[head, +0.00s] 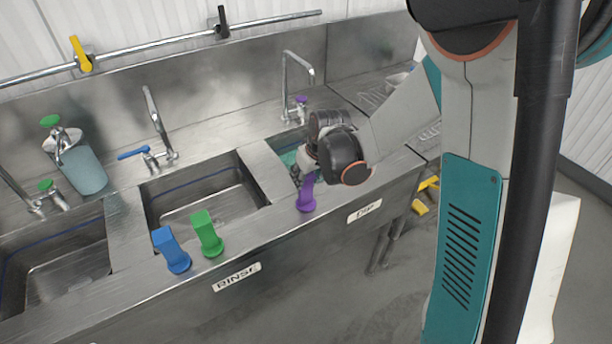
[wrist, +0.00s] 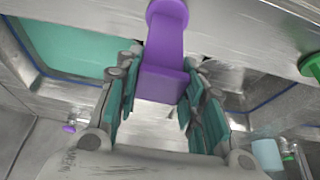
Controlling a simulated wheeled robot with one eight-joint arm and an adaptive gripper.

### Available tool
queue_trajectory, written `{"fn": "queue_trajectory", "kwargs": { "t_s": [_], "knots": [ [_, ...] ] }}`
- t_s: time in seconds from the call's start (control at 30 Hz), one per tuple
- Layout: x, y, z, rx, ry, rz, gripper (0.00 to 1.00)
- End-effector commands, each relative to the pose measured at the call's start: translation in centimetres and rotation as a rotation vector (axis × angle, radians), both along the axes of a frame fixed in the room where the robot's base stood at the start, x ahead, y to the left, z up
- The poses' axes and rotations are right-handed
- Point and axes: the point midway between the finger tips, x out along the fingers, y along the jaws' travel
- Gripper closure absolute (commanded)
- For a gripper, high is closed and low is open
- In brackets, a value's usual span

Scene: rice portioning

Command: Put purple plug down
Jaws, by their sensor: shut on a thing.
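The purple plug (head: 306,196) is upright at the front ledge of the right-hand sink, which holds teal liquid (head: 289,159). My gripper (wrist: 163,78) is shut on the block-shaped upper part of the plug, which also shows between the teal-padded fingers in the wrist view (wrist: 166,50). The plug's round end points away from the gripper. In the head view the wrist hides much of the fingers. I cannot tell whether the plug's base touches the ledge.
A green plug (head: 206,236) and a blue plug (head: 171,252) stand on the front ledge to the left. The middle sink (head: 200,192) looks empty. The ledge between the green and purple plugs is clear.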

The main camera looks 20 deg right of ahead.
Motion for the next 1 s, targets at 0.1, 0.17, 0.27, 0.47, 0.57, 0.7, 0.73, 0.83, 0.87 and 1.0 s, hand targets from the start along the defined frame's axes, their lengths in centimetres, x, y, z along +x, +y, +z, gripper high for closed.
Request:
{"fn": "queue_trajectory", "kwargs": {
  "t_s": [0.1,0.17,0.27,0.47,0.57,0.7,0.73,0.83,0.87,1.0],
  "knots": [
    [0.0,0.0,-0.1,0.000,0.000,0.000,0.46],
    [0.0,0.0,-0.1,0.000,0.000,0.000,0.44],
    [0.0,0.0,-0.1,0.000,0.000,0.000,0.44],
    [0.0,0.0,0.0,0.000,0.000,0.000,0.44],
    [0.0,0.0,0.4,0.000,0.000,0.000,0.44],
    [-0.7,-0.2,2.1,0.000,0.000,-0.001,0.44],
    [-0.9,-0.3,2.6,0.000,0.000,-0.001,0.44],
    [-1.7,-0.5,4.4,0.000,0.000,-0.001,0.44],
    [-1.8,-0.6,4.9,0.000,0.000,-0.001,0.44],
    [-2.8,-0.8,7.3,0.000,0.000,-0.001,0.44]
  ]
}}
